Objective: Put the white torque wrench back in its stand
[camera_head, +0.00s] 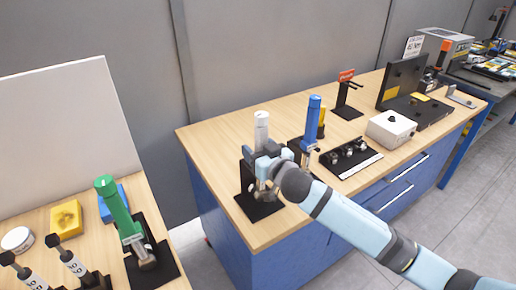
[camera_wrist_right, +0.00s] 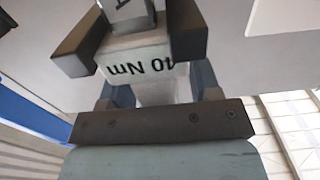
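The white torque wrench (camera_head: 261,128) stands upright on the near left part of the wooden bench, above the black stand (camera_head: 262,208). My right gripper (camera_head: 265,166) is around it and covers its middle, so I cannot tell whether it is fully seated in the stand. My left gripper is not in view.
A blue torque wrench (camera_head: 312,122) stands close to the right in its own stand. A green wrench (camera_head: 116,208) leans in a stand on the left table. A black socket tray (camera_head: 347,158) and a white box (camera_head: 391,130) lie farther right. Bare bench top lies behind the white wrench.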

